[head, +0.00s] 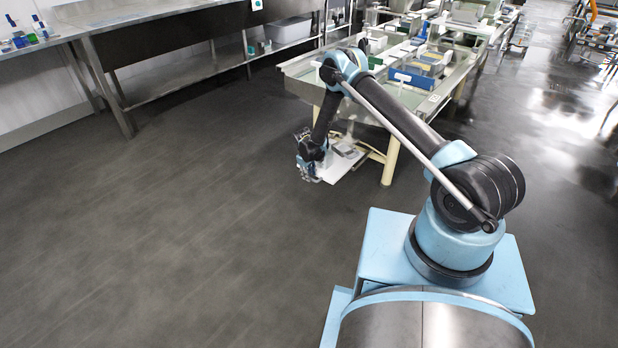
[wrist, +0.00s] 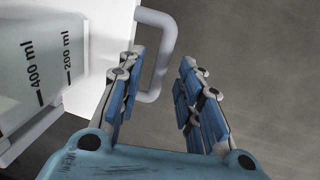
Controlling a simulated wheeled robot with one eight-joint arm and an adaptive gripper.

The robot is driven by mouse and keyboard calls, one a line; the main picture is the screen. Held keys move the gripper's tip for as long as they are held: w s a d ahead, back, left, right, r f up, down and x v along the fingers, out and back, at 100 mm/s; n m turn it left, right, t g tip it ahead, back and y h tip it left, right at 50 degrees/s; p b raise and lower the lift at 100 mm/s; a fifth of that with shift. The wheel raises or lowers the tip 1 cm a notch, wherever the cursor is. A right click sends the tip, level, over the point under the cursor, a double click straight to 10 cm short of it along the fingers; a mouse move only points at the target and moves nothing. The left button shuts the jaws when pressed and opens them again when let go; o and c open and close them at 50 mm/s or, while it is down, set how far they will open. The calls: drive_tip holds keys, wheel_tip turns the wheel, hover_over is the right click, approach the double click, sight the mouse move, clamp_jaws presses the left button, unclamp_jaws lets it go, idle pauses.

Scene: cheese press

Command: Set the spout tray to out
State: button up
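The white spout tray (head: 340,167) juts out low at the near end of the long table in the head view. In the wrist view its white panel (wrist: 98,62) is at the upper left, with a pale U-shaped handle (wrist: 168,48) on its edge. My gripper (head: 307,172) is low at the tray's outer edge. In the wrist view my gripper (wrist: 163,57) is open, with the handle's outer bar showing between its blue-padded fingers. The left finger hides part of the handle. I cannot tell whether either finger touches it.
A translucent container (wrist: 35,65) marked 200 ml and 400 ml stands at the tray side. The long table (head: 440,92) holds several items, and its pale leg (head: 391,160) is close right of the tray. Open dark floor (head: 190,220) lies to the left.

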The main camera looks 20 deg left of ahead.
drive_tip(key=shift+w+f, duration=0.1)
drive_tip(key=shift+f, duration=0.65)
clamp_jaws()
